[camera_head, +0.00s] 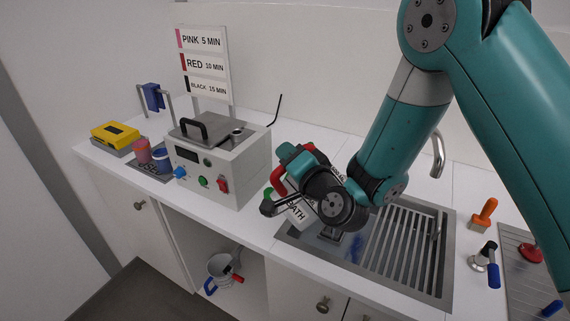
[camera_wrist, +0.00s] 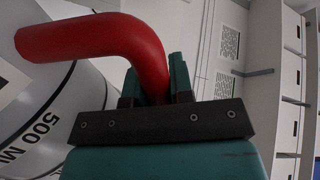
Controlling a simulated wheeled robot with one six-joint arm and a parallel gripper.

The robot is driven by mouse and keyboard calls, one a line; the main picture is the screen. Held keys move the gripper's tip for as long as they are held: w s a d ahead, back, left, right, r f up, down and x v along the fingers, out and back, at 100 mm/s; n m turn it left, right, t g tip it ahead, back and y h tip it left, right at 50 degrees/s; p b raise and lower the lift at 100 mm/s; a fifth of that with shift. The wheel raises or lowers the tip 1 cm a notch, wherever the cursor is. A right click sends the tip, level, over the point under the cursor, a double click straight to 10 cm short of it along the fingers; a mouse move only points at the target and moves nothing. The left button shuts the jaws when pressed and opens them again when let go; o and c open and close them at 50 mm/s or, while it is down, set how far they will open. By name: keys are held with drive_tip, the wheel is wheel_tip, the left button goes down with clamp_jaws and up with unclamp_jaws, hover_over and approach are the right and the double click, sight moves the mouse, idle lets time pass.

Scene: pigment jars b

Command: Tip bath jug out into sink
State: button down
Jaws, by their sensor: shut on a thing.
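The bath jug (camera_head: 299,212) is white with dark lettering reading BATH. It is in the air over the left part of the sink (camera_head: 449,235) and looks tilted, partly hidden by my arm. My gripper (camera_head: 291,160) is shut on its red handle (camera_wrist: 92,36). In the wrist view the jug's white wall (camera_wrist: 50,110) is at the left, with a 500 ML mark, and the handle passes between the jaws. The jug's mouth and contents cannot be made out. A blue patch (camera_head: 356,247) shows in the sink basin.
A grey machine (camera_head: 243,177) with knobs stands left of the sink, with a time sign (camera_head: 205,64) behind. An orange-handled tool (camera_head: 484,214) and other tools are right of the sink. A faucet (camera_head: 438,155) stands behind. Red and blue jars (camera_head: 161,160) are far left.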

drive_tip(key=shift+w+d+f+m+b, duration=0.1)
drive_tip(key=shift+w+d+m+b, duration=0.25)
drive_tip(key=shift+d+m+b, duration=0.5)
drive_tip(key=shift+w+d+m+b, duration=0.3)
drive_tip(key=shift+d+b, duration=0.3)
drive_tip(key=shift+b, duration=0.6)
drive_tip(key=shift+w+d+f+m+b, duration=0.15)
drive_tip(key=shift+w+d+m+b, duration=0.15)
drive_tip(key=shift+d+b, duration=0.25)
drive_tip(key=shift+w+d+f+m+b, duration=0.1)
drive_tip(key=shift+w+d+m+b, duration=0.1)
drive_tip(key=shift+d+m+b, duration=0.3)
drive_tip(key=shift+w+d+f+m+b, duration=0.15)
drive_tip(key=shift+w+d+m+b, duration=0.1)
drive_tip(key=shift+d+b, duration=0.35)
drive_tip(key=shift+w+d+r+m, duration=0.3)
drive_tip(key=shift+d+m, duration=0.25)
drive_tip(key=shift+d, duration=0.25)
drive_tip(key=shift+w+d+r+m, duration=0.25)
drive_tip(key=shift+w+d+m, duration=0.25)
drive_tip(key=shift+d, duration=0.3)
drive_tip(key=shift+w+d+r+m, duration=0.3)
drive_tip(key=shift+d+m, duration=0.25)
drive_tip(key=shift+d, duration=0.25)
